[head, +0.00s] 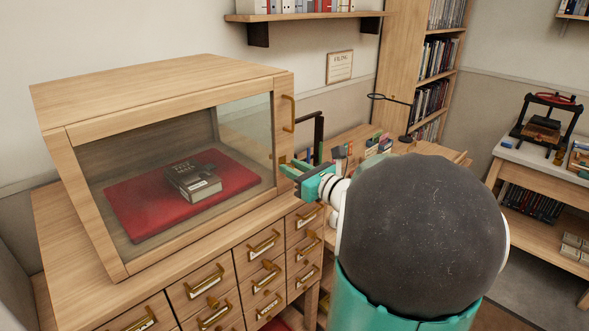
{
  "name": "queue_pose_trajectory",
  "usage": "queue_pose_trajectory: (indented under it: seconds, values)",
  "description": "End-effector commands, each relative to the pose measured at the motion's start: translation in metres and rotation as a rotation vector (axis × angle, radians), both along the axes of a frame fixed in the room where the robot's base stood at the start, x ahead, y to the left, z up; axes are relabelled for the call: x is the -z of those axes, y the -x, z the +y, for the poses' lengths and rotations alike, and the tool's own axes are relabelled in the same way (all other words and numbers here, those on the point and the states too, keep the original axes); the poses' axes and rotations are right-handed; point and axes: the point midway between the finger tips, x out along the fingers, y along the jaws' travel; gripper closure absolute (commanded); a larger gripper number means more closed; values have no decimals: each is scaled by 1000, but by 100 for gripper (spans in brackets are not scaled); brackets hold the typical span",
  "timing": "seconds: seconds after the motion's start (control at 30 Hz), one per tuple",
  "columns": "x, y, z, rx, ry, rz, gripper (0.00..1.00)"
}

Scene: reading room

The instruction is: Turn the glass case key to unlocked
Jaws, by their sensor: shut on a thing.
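The glass case (150,82) is a wooden box with a glazed front, standing on the drawer cabinet at the left. Its front looks closed, with a brass handle (288,113) on the right frame. My gripper (287,167) is at the right frame of the case, below that handle. It is shut on what seems to be the key, at the place of the lock. The key is tiny here and mostly hidden by the green fingers, so its turn cannot be told. A dark book (192,180) lies on a red cushion (140,212) inside the case.
The cabinet's drawers (205,281) have protruding brass pulls below my gripper. A lower surface behind my arm holds small coloured items and a black lamp (405,124). A wall shelf (300,16) hangs above. A side table (545,152) with a press stands at the right.

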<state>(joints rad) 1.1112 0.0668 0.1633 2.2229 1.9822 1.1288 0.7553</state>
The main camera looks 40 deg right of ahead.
Motion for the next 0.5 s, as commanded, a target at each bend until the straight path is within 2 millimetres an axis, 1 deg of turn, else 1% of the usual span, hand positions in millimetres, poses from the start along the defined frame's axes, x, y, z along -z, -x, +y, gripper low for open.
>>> queue_pose_trajectory:
  seconds: [0.27, 0.5]
  values:
    - [0, 0, 1, -1, 47, -1, 97]
    - [0, 0, 1, -2, 182, -6, 97]
